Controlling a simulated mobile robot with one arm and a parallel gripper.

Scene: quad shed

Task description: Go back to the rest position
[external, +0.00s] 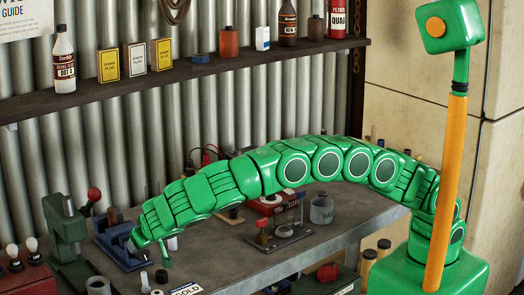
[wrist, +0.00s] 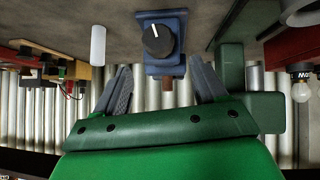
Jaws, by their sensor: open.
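My arm reaches left over the grey workbench (external: 225,235). My gripper (external: 150,253) points down at the bench's left part, and no object shows in it. In the wrist view my gripper (wrist: 160,70) has its two fingers spread apart with an empty gap. A blue fixture (wrist: 178,66) with a black knob (wrist: 158,41) and a white pointer line lies beyond the gap, apart from the fingers. The blue fixture (external: 112,243) shows beside the gripper in the external view, where the gripper partly hides it.
A white cylinder (wrist: 98,44) stands near the fixture. A green vise-like tool (external: 65,228) is at the left. A shelf (external: 200,72) with bottles runs above.

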